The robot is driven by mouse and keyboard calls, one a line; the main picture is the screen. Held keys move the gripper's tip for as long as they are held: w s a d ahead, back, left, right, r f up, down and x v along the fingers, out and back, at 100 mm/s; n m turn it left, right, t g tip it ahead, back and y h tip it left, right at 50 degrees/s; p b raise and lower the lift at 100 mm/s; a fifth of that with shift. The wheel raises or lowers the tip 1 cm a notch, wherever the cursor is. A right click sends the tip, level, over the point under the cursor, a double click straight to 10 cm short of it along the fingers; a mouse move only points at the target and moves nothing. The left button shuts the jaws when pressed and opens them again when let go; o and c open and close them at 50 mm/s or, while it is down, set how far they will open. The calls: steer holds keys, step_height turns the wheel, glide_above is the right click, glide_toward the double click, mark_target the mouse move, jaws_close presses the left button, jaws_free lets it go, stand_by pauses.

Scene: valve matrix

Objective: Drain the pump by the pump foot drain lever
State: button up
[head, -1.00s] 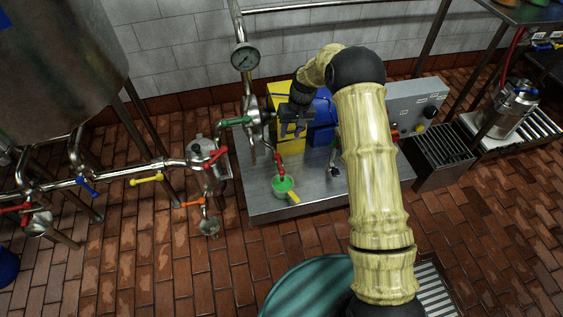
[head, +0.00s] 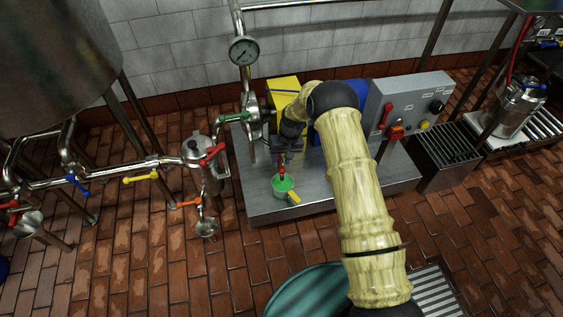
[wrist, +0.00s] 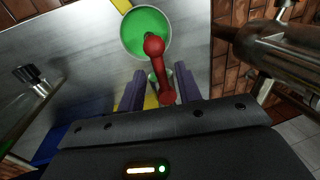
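The red drain lever (head: 282,170) is at the pump's foot, above a green cup (head: 278,191) with a yellow handle. In the wrist view the red lever (wrist: 159,68) runs from a round knob over the cup (wrist: 131,40) down towards my gripper. My gripper (wrist: 159,82) is open, its two purple-grey fingers apart with the lever's near end between them in the picture. I cannot tell whether they touch it. In the head view my gripper (head: 287,155) is just above the lever and partly hides it.
A metal plinth (head: 330,195) carries the pump, a yellow block (head: 284,92) and a grey control box (head: 410,105). A green-handled valve (head: 234,117) is left of the pump. A strainer vessel (head: 203,160) with a red handle stands left of the plinth. A teal drum (head: 305,290) is in front.

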steer(key=shift+f, duration=0.25)
jaws_close()
